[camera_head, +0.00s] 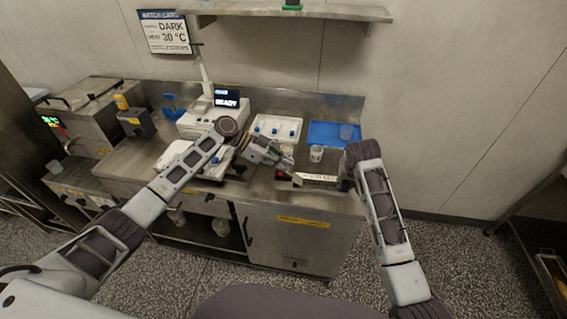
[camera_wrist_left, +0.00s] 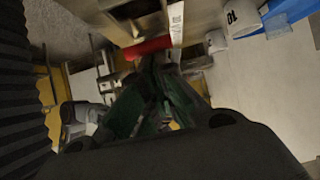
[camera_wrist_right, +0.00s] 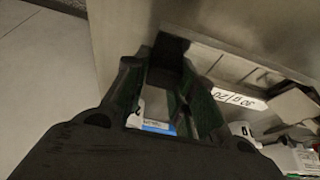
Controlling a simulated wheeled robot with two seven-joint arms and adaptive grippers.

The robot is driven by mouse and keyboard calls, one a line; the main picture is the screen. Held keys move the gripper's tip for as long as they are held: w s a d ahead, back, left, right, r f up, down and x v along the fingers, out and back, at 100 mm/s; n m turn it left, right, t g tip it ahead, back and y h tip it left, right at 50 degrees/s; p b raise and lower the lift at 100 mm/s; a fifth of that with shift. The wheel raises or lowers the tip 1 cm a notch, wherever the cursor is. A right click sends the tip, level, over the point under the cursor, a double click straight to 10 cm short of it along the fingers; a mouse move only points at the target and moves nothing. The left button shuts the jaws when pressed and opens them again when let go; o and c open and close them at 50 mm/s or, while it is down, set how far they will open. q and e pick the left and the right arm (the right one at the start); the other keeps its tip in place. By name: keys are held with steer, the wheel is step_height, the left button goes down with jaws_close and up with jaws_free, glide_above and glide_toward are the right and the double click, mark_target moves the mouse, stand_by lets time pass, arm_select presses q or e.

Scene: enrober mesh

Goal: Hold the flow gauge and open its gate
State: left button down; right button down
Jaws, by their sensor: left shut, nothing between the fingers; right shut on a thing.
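The flow gauge (camera_head: 315,179) is a long metal piece with a white label at the counter's front edge. A small red part (camera_head: 281,174) shows at its left end, probably its gate knob. My left gripper (camera_head: 287,164) is shut and empty just above that end. In the left wrist view the red part (camera_wrist_left: 148,47) lies right ahead of the fingertips (camera_wrist_left: 152,62); I cannot tell if they touch. My right gripper (camera_wrist_right: 168,75) is shut on the gauge's dark end, beside the label (camera_wrist_right: 240,99). In the head view my right arm hides this grip.
A white cup (camera_head: 316,153) stands behind the gauge. A blue tray (camera_head: 322,134) with a clear cup and a white tray (camera_head: 268,127) with blue-marked items lie farther back. A scale reading READY (camera_head: 205,118) stands left. Open floor lies in front.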

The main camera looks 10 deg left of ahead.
mark_target(289, 173)
arm_select(q)
steer(key=shift+r, duration=0.1)
steer(key=shift+d+r, duration=0.25)
steer(key=shift+r, duration=0.2)
steer(key=r, duration=0.1)
steer(key=d+r, duration=0.1)
steer(key=shift+d+r, duration=0.15)
steer(key=shift+r, duration=0.25)
steer(key=v, duration=1)
steer(key=shift+d+r, duration=0.2)
steer(key=shift+r, duration=0.1)
arm_select(e)
steer(key=c, duration=1.1)
jaws_free()
steer(key=shift+r, duration=0.15)
steer(key=v, duration=1.1)
steer(key=shift+s+r, duration=0.25)
steer(key=shift+r, duration=0.05)
